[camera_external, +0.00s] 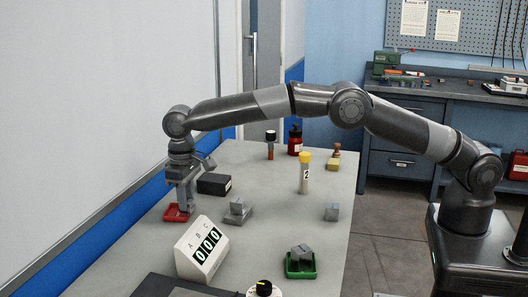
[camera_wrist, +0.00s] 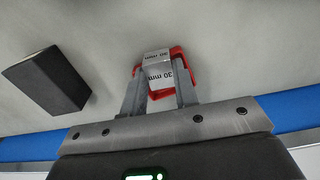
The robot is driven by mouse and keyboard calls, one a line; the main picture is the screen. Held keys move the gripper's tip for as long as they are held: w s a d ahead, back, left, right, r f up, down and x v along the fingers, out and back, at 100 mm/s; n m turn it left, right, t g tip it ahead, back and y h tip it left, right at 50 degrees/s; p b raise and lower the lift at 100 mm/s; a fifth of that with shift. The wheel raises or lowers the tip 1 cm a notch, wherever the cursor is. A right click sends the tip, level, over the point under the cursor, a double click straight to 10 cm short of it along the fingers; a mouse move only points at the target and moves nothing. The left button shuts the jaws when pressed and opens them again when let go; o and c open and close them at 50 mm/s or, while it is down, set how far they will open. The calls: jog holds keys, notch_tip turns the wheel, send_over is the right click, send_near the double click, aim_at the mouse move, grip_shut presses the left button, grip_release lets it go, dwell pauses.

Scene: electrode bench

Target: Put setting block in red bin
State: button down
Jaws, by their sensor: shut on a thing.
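The red bin (camera_external: 171,217) is a small shallow tray near the left edge of the bench. In the wrist view the bin's red rim (camera_wrist: 183,57) shows behind and around the block. My gripper (camera_external: 182,208) points down at the bin in the external view, and its fingers hide the block there. I cannot tell whether the block touches the bin floor.
A black box (camera_external: 214,184) lies just behind the bin, and a counter display (camera_external: 202,250) stands in front. A green bin (camera_external: 300,268) holds another grey block. A yellow-capped tube (camera_external: 304,175) stands mid-bench. The wall is close on the left.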

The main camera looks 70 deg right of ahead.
jog(key=shift+f, duration=0.15)
jog(key=c, duration=1.1)
grip_release()
